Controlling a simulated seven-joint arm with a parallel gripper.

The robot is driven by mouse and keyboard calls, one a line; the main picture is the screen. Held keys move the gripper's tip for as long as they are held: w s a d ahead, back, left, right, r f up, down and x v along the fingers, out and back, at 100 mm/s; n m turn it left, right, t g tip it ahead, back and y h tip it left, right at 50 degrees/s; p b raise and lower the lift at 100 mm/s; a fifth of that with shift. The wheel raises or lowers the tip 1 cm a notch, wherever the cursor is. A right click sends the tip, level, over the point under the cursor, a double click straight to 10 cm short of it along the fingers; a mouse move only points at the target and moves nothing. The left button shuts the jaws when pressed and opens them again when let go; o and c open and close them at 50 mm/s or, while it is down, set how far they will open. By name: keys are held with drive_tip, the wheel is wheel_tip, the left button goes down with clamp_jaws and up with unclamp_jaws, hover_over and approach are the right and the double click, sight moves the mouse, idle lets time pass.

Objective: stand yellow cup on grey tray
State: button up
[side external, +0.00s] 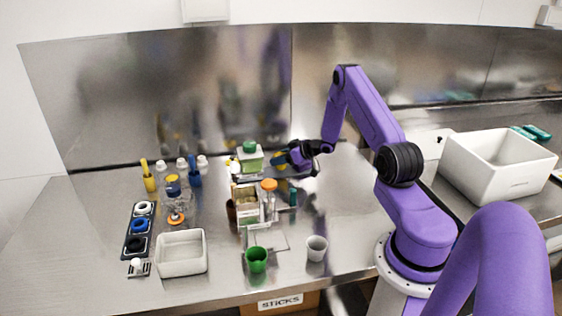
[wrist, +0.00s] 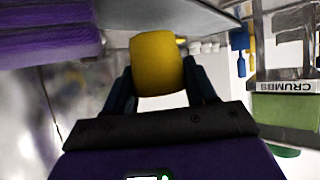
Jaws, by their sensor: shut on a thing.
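The yellow cup (wrist: 157,65) is between the two dark fingers of my gripper (wrist: 160,82) in the wrist view, and the fingers are shut on it. In the side view my gripper (side external: 284,158) is at the back of the bench, right of a green-lidded box, with only a bit of yellow showing at its tip. A grey curved surface (wrist: 195,10) shows past the cup in the wrist view; I cannot tell for sure whether it is the grey tray. A flat grey patch lies below the gripper in the side view, mostly hidden. Any gap under the cup is unclear.
The green-lidded box (side external: 249,158) stands close left of the gripper. Bottles and an orange-topped item (side external: 268,186) crowd the middle. A green cup (side external: 256,260), a whitish cup (side external: 317,248) and a white bin (side external: 181,253) stand in front. Bench right of the clutter is clear.

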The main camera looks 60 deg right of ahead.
drive_tip(key=shift+f, duration=0.7)
drive_tip(key=shift+f, duration=0.1)
drive_tip(key=o, duration=1.1)
drive_tip(key=shift+c, duration=0.2)
drive_tip(key=shift+s+d+r, duration=0.1)
drive_tip(key=shift+s+r, duration=0.15)
drive_tip(key=a+v, duration=0.1)
drive_tip(key=v, duration=1)
drive_tip(key=shift+s+d, duration=0.25)
drive_tip(key=shift+d, duration=0.25)
drive_tip(key=shift+r, duration=0.1)
